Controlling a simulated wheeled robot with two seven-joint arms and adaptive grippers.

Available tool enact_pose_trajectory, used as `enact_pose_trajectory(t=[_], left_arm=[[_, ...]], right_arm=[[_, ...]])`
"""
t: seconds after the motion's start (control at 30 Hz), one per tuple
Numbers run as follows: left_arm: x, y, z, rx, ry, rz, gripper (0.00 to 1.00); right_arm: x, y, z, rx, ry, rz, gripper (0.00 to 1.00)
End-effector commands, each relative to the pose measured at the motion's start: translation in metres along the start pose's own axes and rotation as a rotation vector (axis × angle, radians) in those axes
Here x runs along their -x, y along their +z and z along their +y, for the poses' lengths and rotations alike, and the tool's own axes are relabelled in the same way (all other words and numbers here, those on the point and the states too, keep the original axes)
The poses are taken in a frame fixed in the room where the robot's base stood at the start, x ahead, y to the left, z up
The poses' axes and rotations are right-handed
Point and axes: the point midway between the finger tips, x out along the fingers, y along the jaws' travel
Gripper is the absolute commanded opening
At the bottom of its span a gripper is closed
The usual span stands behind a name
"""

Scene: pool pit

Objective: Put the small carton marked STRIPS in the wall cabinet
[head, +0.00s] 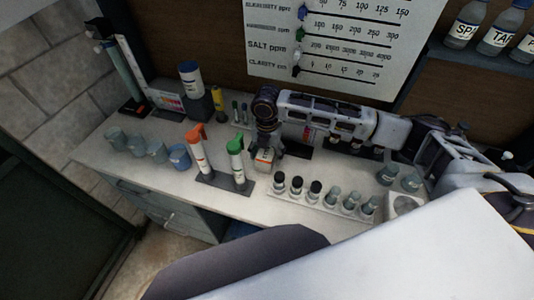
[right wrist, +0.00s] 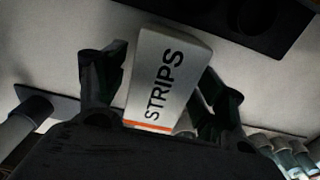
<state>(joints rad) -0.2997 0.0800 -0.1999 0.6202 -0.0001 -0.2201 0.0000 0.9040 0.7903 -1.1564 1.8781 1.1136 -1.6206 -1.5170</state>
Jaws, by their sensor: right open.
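The small white carton marked STRIPS (head: 264,160) stands on the white counter, right of the green-topped bottle. In the right wrist view the carton (right wrist: 163,78) shows its black lettering and an orange band, between the two fingers. My right gripper (head: 266,146) points down over the carton. It is open, with one finger on either side of the carton and a visible gap at least on the left. My left gripper is not in view. No wall cabinet can be made out for certain; a dark shelf unit (head: 458,62) with labelled bottles is at the upper right.
Orange-topped (head: 199,152) and green-topped (head: 237,162) bottles stand close left of the carton. A rack of vials (head: 322,200) is close right. Several cups (head: 157,151) stand at the left. A chart board (head: 335,45) hangs behind. The counter's front left (head: 165,180) has some free room.

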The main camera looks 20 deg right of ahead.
Motion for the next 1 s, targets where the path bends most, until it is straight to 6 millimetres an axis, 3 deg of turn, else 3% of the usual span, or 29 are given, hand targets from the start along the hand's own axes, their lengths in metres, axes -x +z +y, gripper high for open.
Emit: enact_pose_trajectory(t=[0.37,1.0], left_arm=[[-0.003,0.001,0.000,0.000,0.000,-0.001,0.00],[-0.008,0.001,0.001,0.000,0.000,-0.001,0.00]], right_arm=[[0.025,0.000,0.001,0.000,0.002,-0.001,0.70],[0.112,0.001,0.001,-0.001,0.001,-0.001,0.70]])
